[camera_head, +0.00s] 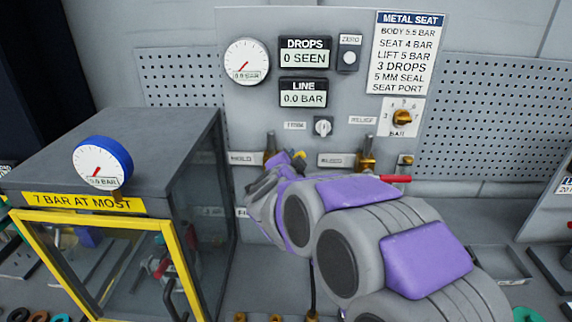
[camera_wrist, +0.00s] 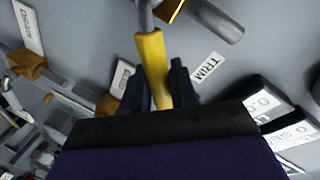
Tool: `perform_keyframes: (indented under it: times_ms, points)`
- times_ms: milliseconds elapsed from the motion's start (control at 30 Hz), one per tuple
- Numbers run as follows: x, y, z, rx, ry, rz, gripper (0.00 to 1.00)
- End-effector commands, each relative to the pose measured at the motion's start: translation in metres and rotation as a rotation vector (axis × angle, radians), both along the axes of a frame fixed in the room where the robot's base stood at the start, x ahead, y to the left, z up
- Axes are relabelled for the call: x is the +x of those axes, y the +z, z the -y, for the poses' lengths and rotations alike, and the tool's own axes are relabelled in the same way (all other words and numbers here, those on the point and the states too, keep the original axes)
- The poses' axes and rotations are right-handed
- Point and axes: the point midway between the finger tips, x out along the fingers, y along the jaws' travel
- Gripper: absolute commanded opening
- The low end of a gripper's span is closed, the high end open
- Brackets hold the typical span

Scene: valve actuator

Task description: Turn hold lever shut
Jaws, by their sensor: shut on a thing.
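The hold lever has a yellow handle (camera_head: 298,158), seen beside the HOLD label (camera_head: 243,158) on the panel in the head view. In the wrist view the yellow handle (camera_wrist: 151,58) runs up from between my two dark fingers to a grey metal stem. My gripper (camera_wrist: 157,88) is shut on this handle, one finger on each side. In the head view my gripper (camera_head: 282,170) is partly hidden by my purple and grey arm, which covers much of the valve around the lever.
A brass valve (camera_head: 367,161) and a red lever (camera_head: 395,178) sit right of my gripper. A glass-sided cabinet with a yellow frame (camera_head: 90,222) and a blue gauge (camera_head: 102,163) stands at left. The LINE display (camera_head: 303,98) reads 0.0 bar; the DROPS display (camera_head: 304,58) reads 0 seen.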

Motion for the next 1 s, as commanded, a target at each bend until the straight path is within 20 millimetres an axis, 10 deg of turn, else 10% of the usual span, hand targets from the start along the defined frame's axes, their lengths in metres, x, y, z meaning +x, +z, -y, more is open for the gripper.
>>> perform_keyframes:
  times_ms: [1000]
  points:
    - [0.000, -0.053, 0.019, 0.672, -0.003, 0.020, 0.00]
